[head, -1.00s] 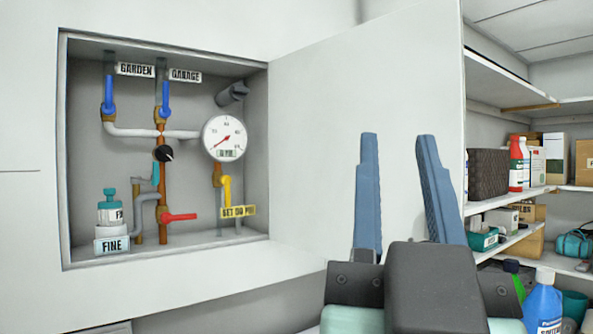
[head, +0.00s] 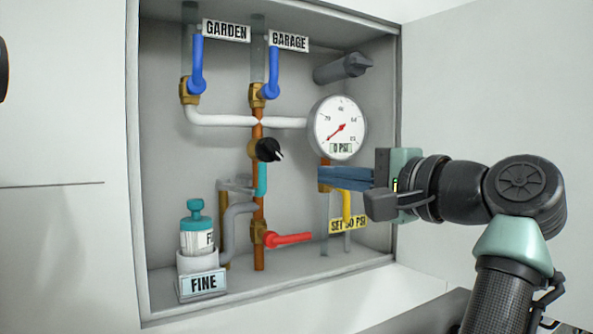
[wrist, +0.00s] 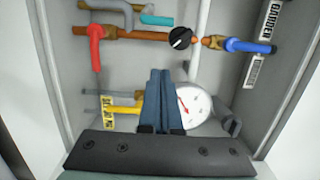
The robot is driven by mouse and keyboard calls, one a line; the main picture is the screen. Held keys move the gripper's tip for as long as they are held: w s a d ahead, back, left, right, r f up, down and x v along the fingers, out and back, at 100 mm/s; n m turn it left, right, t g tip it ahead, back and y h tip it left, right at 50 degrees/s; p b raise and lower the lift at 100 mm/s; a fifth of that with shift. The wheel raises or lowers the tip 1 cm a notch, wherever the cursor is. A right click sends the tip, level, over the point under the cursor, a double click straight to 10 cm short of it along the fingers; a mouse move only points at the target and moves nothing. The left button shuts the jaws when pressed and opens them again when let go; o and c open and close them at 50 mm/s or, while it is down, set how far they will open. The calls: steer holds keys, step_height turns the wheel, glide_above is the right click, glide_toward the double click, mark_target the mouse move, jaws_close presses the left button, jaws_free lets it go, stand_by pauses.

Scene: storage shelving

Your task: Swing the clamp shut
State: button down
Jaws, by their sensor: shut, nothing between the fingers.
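I cannot pick out with certainty which part is the clamp. A dark grey cylindrical fitting (head: 342,67) juts from the back wall at the upper right of the recessed cabinet. A grey bent fitting (head: 238,186) sits beside a teal piece (head: 262,180) on the copper pipe. My gripper (head: 322,179) reaches in from the right just below the gauge, its blue fingers together and empty. It partly hides a yellow lever (head: 347,207). In the wrist view the shut fingers (wrist: 160,73) point up between the yellow lever (wrist: 122,110) and the gauge (wrist: 196,104).
Near the fingers are the round gauge (head: 337,127), a red lever (head: 290,238) and a black knob (head: 267,149). A teal-capped bottle (head: 196,230) stands lower left. The cabinet's right rim (head: 397,110) lies beside my gripper.

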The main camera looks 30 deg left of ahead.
steer(key=p+x, duration=0.6)
steer(key=x, duration=0.3)
steer(key=shift+s+p, duration=0.5)
steer(key=shift+s, duration=1.45)
steer(key=shift+d, duration=0.1)
steer(key=shift+s, duration=0.1)
steer(key=shift+s+m+t, duration=0.4)
steer(key=shift+t, duration=0.2)
